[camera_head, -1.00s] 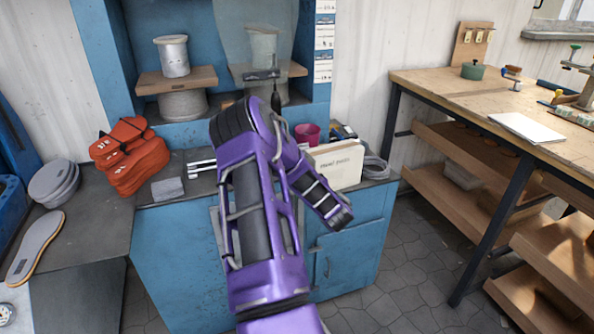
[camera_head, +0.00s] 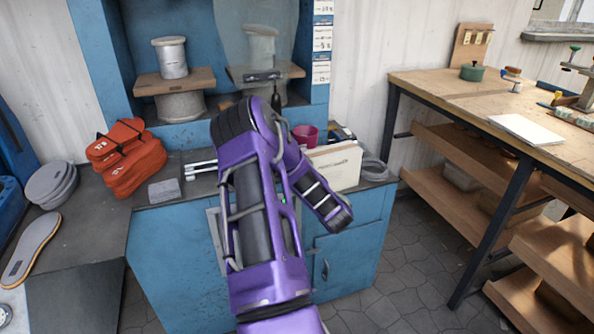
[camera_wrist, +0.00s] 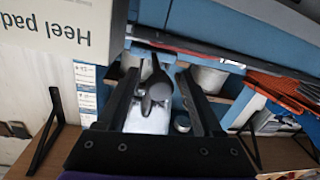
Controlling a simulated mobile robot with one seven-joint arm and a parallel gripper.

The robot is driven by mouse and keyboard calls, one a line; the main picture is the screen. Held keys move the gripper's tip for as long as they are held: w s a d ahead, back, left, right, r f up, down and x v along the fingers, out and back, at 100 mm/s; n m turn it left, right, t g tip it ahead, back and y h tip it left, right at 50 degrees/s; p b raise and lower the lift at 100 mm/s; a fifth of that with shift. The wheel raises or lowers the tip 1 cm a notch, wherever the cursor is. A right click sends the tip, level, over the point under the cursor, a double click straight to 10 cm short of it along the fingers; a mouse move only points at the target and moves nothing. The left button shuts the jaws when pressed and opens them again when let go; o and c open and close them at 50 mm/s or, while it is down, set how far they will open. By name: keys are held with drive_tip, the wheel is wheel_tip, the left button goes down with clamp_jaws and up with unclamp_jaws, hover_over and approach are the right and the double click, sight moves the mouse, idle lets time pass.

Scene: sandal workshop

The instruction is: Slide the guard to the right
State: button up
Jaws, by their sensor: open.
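The guard (camera_head: 240,40) is a clear, slightly tinted panel in front of the right part of the blue cabinet's upper bay, with a dark bracket (camera_head: 262,76) low on it. A dark handle-like part (camera_head: 276,97) hangs below the bracket. In the wrist view a dark grey knob-like part (camera_wrist: 154,92) shows between the fingers; I cannot tell for sure that it is the guard's handle. My gripper (camera_wrist: 157,68) is open, its two black fingers on either side of that part, with no clear contact. In the head view my purple arm hides the gripper.
Spools stand on and below wooden shelves (camera_head: 175,82) in the cabinet. A Heel pad box (camera_head: 338,166), also large in the wrist view (camera_wrist: 60,25), and a pink cup (camera_head: 306,134) stand right of my arm. Red pouches (camera_head: 128,160) lie left. A workbench (camera_head: 440,90) stands right.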

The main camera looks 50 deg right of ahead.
drive_tip(key=v, duration=1.7)
drive_tip(key=shift+s, duration=0.2)
drive_tip(key=shift+a, duration=0.1)
